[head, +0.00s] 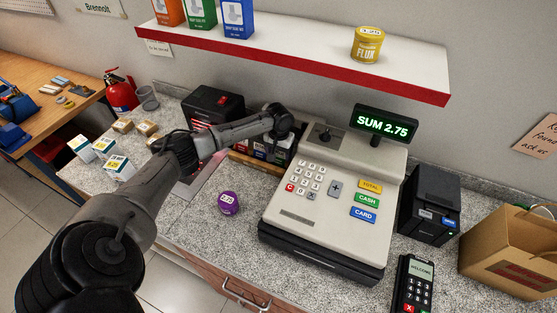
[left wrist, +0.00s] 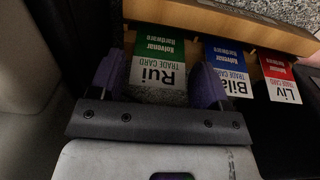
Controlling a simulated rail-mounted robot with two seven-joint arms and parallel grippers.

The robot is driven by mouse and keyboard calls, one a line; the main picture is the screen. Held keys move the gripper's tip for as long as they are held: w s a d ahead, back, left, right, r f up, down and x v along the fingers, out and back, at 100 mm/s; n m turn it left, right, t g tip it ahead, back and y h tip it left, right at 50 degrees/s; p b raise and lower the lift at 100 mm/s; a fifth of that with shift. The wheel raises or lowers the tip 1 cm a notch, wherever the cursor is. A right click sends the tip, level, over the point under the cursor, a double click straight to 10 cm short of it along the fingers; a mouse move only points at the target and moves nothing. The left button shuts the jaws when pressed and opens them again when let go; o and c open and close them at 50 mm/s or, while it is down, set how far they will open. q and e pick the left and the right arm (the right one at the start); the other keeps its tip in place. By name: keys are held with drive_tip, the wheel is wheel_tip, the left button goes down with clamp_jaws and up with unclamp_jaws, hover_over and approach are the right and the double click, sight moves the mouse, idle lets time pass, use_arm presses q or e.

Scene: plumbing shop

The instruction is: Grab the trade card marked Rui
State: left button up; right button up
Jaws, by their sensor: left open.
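The trade card marked Rui (left wrist: 158,66), white with a green top, stands upside down in the left wrist view. Beside it are a blue-topped card reading Bila (left wrist: 227,64), partly hidden by a finger, and a red-topped card marked Liv (left wrist: 279,78). My left gripper (left wrist: 160,80) is open, with one purple-grey finger on each side of the Rui card. I cannot tell whether the fingers touch it. In the head view the wooden card holder (head: 256,164) sits left of the cash register, below my left wrist. My right gripper is not in view.
The cash register (head: 322,190) stands close on the right of my left wrist. The red-edged shelf (head: 300,45) hangs above.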

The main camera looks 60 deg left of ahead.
sight(279, 160)
use_arm(q)
drive_tip(key=shift+f, duration=1.35)
drive_tip(key=shift+c, duration=0.5)
drive_tip(key=c, duration=0.6)
